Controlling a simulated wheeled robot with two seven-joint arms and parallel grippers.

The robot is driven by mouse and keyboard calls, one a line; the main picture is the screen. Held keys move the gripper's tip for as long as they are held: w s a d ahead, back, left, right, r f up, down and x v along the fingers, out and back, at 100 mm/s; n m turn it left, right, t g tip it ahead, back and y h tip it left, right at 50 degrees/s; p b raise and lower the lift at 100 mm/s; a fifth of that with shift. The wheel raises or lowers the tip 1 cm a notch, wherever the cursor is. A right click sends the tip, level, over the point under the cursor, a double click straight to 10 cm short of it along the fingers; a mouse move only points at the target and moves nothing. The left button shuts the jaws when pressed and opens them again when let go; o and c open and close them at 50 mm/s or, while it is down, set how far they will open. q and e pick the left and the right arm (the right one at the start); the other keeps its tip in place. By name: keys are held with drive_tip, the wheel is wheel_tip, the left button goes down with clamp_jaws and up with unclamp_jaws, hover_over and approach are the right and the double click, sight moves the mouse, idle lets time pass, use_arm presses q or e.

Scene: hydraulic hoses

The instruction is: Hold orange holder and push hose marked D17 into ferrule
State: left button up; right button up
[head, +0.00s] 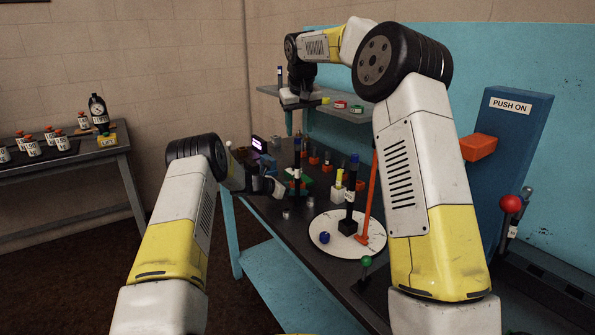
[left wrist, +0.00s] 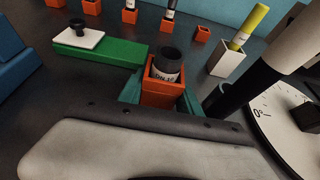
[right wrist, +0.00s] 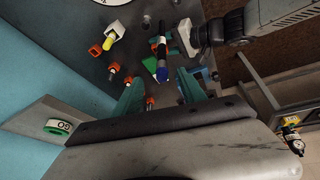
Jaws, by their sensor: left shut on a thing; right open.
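In the left wrist view, my left gripper (left wrist: 160,98) is shut on an orange holder (left wrist: 160,92). A dark ferrule (left wrist: 167,62), with a white label starting "DN", stands upright in it, its top opening facing up and empty. In the head view this gripper (head: 284,187) is low over the table, partly hidden. My right gripper (head: 297,122) is open, high above the table, fingers down. In the right wrist view, a black hose (right wrist: 157,50) with a blue tip and white band stands below its open fingers (right wrist: 160,92), apart from them. I cannot read D17.
A yellow hose (left wrist: 249,23) in a white holder stands near the held holder. A green block (left wrist: 95,57) lies to its left. A shelf (head: 340,109) is behind.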

sight(299, 143)
drive_tip(key=w+f+m, duration=0.1)
drive_tip(key=f, duration=0.1)
drive_tip(key=f+m, duration=0.1)
drive_tip(key=f, duration=0.1)
drive_tip(key=w+f, duration=0.1)
drive_tip(key=f, duration=0.1)
drive_tip(key=shift+w+f+m, duration=0.3)
drive_tip(key=shift+f+m, duration=0.05)
drive_tip(key=shift+m, duration=0.05)
drive_tip(key=shift+a+x, duration=0.15)
drive_tip(key=shift+x, duration=1.15)
drive_tip(key=shift+a+x, duration=0.15)
drive_tip(key=shift+x, duration=1.2)
drive_tip(key=shift+r, duration=0.1)
clamp_jaws()
